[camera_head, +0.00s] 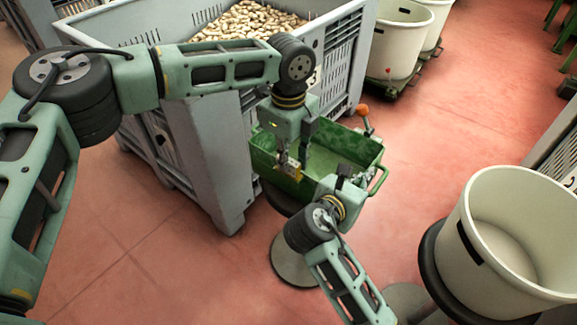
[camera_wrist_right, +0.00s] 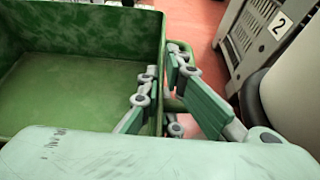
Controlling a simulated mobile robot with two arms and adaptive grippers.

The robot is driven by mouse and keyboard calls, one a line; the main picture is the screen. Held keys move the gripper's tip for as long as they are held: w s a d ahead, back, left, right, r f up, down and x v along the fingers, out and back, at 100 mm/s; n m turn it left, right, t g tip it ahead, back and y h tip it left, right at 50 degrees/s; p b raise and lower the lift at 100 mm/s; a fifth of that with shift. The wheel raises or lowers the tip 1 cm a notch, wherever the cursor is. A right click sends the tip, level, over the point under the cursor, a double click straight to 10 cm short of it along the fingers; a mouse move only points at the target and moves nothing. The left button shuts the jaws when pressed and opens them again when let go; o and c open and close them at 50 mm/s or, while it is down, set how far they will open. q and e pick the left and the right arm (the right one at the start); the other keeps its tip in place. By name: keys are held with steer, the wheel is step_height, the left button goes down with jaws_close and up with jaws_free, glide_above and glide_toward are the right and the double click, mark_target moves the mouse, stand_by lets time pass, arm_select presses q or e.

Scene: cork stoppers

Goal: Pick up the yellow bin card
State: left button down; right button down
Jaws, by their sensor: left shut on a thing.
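My left gripper (camera_head: 288,164) reaches down at the front wall of the green bin (camera_head: 262,148). It is shut on the small yellow card (camera_head: 293,170), which shows pale and yellow at its fingertips, against or just in front of that wall. The fingers hide part of the card, and I cannot tell whether it is clear of the bin. My right gripper (camera_wrist_right: 167,72) is at the bin's right end, beside the green handle. The card is not in the right wrist view.
A large grey crate (camera_head: 212,150) full of corks (camera_head: 250,20) stands behind and left of the bin. A white tub (camera_head: 500,235) stands at the lower right, more white tubs (camera_head: 395,40) at the back. The red floor between is open.

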arm_select(q)
step_height(320, 180, up, 10)
stand_by(0.6)
arm_select(e)
steer(key=c, duration=1.9)
jaws_free()
steer(key=shift+o, duration=0.2)
